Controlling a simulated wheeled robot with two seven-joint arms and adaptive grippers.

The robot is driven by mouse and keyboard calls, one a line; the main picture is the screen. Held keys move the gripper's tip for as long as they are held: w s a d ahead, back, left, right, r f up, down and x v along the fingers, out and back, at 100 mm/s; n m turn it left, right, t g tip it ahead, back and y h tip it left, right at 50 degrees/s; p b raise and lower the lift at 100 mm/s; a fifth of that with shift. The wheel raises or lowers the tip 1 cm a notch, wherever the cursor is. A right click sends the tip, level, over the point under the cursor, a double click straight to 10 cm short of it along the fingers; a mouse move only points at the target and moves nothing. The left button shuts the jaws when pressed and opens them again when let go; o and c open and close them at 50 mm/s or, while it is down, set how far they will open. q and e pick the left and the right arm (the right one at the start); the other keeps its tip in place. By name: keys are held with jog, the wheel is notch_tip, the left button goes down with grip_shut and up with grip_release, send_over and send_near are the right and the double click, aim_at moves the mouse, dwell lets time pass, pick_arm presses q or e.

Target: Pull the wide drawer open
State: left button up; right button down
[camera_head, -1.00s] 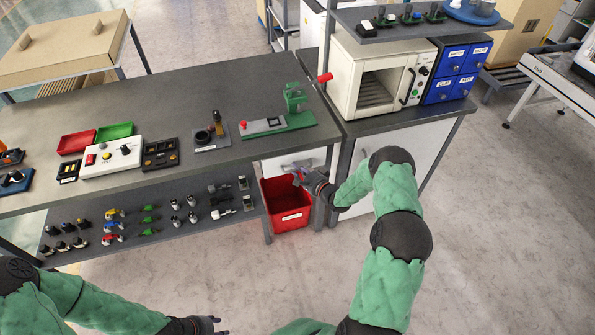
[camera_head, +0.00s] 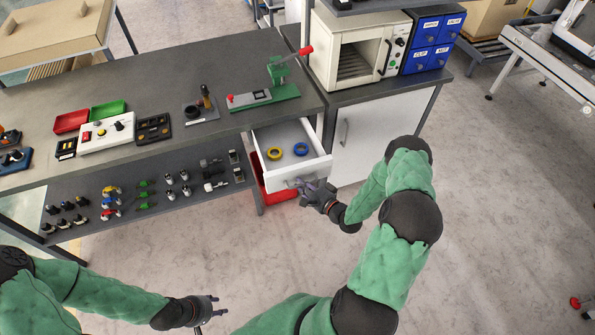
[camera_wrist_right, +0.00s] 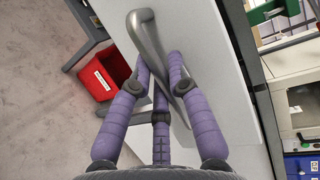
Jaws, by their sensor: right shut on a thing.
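In the right wrist view the purple fingers of my right gripper (camera_wrist_right: 160,80) close around the grey metal handle (camera_wrist_right: 148,35) against the white drawer front (camera_wrist_right: 205,45). My left gripper (camera_head: 212,305) is low in the head view, empty and away from the bench; its fingers look spread apart.
A red bin (camera_head: 272,190) stands below the drawer, partly hidden by it. A white cabinet door (camera_head: 365,140) is to the right, under the oven (camera_head: 355,58). A green press with a red-tipped lever (camera_head: 280,82) stands on the bench above. The floor in front is clear.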

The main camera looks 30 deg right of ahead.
jog(key=shift+s+a, duration=0.15)
jog(key=shift+s, duration=0.55)
jog(key=shift+s+a, duration=0.15)
jog(key=shift+s, duration=0.5)
jog(key=c, duration=1.4)
grip_release()
jog(key=v, duration=1.2)
